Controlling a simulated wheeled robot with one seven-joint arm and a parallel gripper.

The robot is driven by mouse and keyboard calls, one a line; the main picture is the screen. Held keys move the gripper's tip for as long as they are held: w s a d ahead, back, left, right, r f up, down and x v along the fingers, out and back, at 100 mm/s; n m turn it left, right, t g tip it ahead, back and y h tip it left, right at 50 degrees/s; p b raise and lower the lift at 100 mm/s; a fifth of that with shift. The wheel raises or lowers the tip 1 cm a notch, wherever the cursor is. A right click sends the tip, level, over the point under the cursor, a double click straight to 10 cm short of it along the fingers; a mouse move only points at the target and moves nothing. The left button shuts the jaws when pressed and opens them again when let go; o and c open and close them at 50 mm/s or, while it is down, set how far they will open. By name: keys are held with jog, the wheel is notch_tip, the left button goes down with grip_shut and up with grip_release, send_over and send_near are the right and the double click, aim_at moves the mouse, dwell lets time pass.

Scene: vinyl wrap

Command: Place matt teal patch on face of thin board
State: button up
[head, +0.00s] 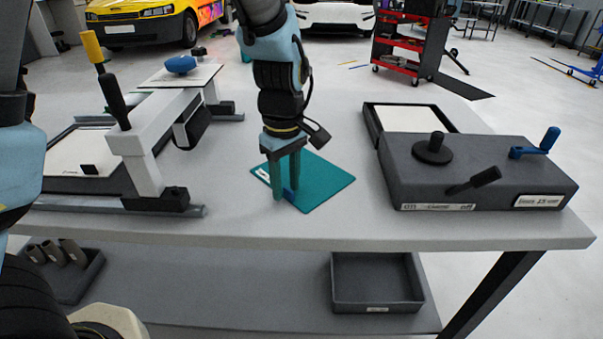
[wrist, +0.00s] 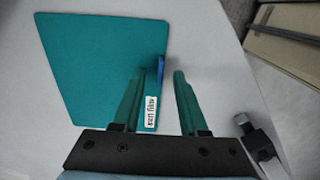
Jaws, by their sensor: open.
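My gripper (head: 287,196) points down at the patch's near left edge. In the wrist view my gripper (wrist: 165,75) is open, and the blue tab shows near the left finger, with a gap to the right finger. A thin white board (head: 80,155) lies under the grey gantry fixture at the left.
The gantry fixture (head: 150,140) with a yellow-topped lever stands left on the table. A dark box (head: 475,175) with knobs and a blue crank stands right, with a light-topped tray (head: 415,119) behind it. An empty bin (head: 375,283) is on the lower shelf. A squeegee-like blue-handled tool (head: 181,64) is at the back left.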

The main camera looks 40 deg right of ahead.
jog(key=shift+c, duration=0.4)
grip_shut()
dwell(1.0)
